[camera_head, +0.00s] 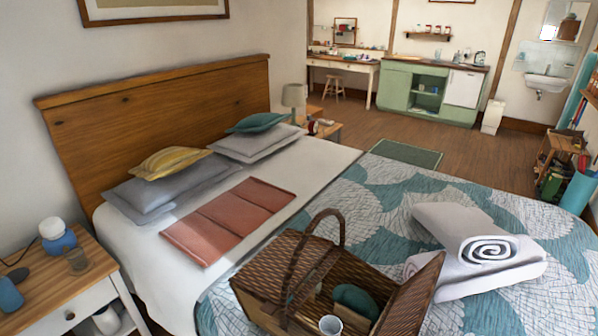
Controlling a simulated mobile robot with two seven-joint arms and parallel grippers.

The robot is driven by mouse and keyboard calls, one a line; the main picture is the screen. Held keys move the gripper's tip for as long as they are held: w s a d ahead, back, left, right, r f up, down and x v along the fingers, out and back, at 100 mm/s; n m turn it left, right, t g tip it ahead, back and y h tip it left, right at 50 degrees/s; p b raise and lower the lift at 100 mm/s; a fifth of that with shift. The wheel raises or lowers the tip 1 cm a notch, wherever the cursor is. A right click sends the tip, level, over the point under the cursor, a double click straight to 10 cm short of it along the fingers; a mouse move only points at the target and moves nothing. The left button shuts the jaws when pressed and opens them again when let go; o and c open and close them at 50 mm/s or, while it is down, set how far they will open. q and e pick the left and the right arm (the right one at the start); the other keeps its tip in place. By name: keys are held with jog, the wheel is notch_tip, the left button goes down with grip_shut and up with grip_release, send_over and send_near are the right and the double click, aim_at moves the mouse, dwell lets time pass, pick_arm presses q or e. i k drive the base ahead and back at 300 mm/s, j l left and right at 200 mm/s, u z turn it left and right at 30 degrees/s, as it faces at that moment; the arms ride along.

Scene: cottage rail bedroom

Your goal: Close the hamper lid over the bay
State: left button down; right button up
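A brown wicker hamper (258,302) sits on the bed near the bottom middle of the head view, with its lower part cut off by the picture edge. Its arched handle (337,222) stands up over the middle. The left lid (283,266) lies flat and shut. The right lid (412,300) stands raised and tilted outward on the right side, so the right bay is open. In the bay are a teal rounded item (356,300) and a white cup (330,325). Neither of my grippers shows in the view.
White towels (480,240), one rolled, lie just right of the raised lid; whether they touch it is unclear. A folded terracotta cloth (228,218) lies behind the hamper. A nightstand (85,275) stands at left. The patterned quilt (385,190) behind the hamper is clear.

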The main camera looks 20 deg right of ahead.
aim_at(406, 316)
jog(key=z, duration=1.25)
jog(key=j, duration=0.25)
